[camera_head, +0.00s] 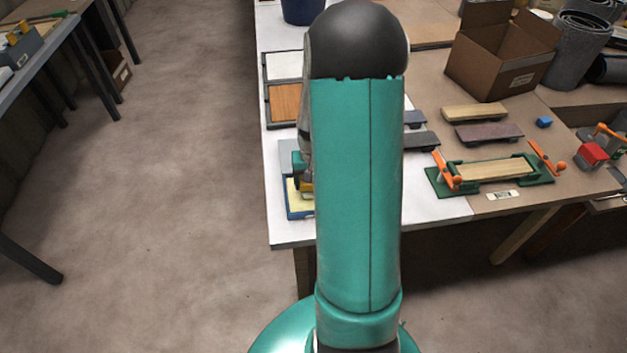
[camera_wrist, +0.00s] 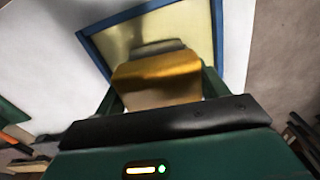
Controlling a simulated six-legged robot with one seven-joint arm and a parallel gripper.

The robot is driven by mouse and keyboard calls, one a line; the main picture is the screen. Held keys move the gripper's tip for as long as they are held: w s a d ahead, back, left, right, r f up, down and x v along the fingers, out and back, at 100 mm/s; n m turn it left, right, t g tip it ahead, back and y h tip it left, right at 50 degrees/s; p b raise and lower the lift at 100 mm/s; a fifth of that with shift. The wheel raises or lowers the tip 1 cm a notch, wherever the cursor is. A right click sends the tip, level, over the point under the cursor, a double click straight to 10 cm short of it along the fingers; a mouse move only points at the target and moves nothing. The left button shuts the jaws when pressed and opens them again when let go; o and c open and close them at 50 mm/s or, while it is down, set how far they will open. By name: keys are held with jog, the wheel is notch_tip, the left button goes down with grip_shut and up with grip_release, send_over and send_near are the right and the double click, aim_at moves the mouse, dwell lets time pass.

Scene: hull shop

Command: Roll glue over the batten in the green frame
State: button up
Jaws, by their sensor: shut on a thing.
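The green frame (camera_head: 541,178) lies at the front of the table, right of my arm in the head view, with orange clamps at both ends. A pale wooden batten (camera_head: 497,169) lies in it. A blue-rimmed tray with a pale yellow inside (camera_head: 300,213) is at the table's left front corner, partly behind my arm. The tray also shows in the wrist view (camera_wrist: 93,52). My gripper (camera_wrist: 160,92) is shut on a yellow-orange tool, seemingly the glue roller (camera_wrist: 155,73). Its greyish far end overlaps the tray; contact cannot be told.
Two boards, one pale (camera_head: 488,112) and one purplish (camera_head: 489,133), lie behind the green frame. A cardboard box (camera_head: 502,52) stands farther back. Open floor lies to the left.

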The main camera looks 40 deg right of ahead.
dwell(0.5)
jog(key=shift+r, duration=3.5)
